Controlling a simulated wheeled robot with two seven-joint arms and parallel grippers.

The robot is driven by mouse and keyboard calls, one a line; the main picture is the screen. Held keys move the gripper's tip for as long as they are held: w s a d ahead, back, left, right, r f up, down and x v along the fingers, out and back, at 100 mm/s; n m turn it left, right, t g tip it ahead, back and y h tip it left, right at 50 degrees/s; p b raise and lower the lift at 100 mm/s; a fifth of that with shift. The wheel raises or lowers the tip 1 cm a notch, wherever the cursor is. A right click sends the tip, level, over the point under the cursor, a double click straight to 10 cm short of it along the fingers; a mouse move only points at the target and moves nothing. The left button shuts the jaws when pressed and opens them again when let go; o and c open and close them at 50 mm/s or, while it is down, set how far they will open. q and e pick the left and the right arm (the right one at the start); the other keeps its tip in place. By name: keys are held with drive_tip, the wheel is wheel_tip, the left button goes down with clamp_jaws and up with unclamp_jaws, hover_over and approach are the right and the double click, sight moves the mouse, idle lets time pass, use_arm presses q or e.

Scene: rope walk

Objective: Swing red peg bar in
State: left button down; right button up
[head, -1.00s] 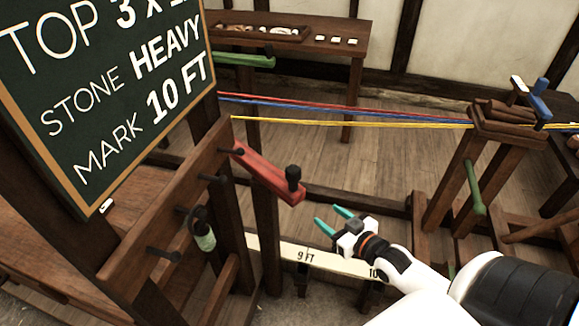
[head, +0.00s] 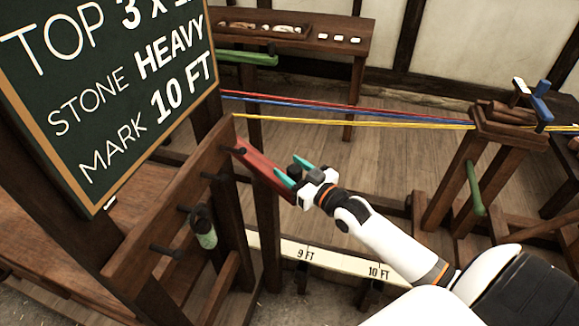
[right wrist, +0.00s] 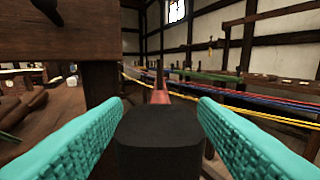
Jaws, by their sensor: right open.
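The red peg bar (head: 262,166) sticks out from the wooden rail of the frame, toward the middle of the head view. A dark peg (head: 303,163) stands at its outer end. My right gripper (head: 293,170) is open at that end, with its teal fingers on either side of the peg. In the right wrist view the dark peg (right wrist: 160,135) fills the space between the spread fingers, with a visible gap to each. A bit of the red bar (right wrist: 160,97) shows behind it. My left gripper is not in view.
Red, blue and yellow strands (head: 345,119) run from the frame to a wooden trestle (head: 480,150) at the right. A chalkboard (head: 110,90) stands at the left. A marked strip (head: 335,261) lies below. A green bar (head: 248,58) is farther back.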

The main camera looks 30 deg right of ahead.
drive_tip(key=shift+w+a, duration=0.1)
drive_tip(key=shift+w, duration=0.3)
drive_tip(key=shift+c, duration=0.4)
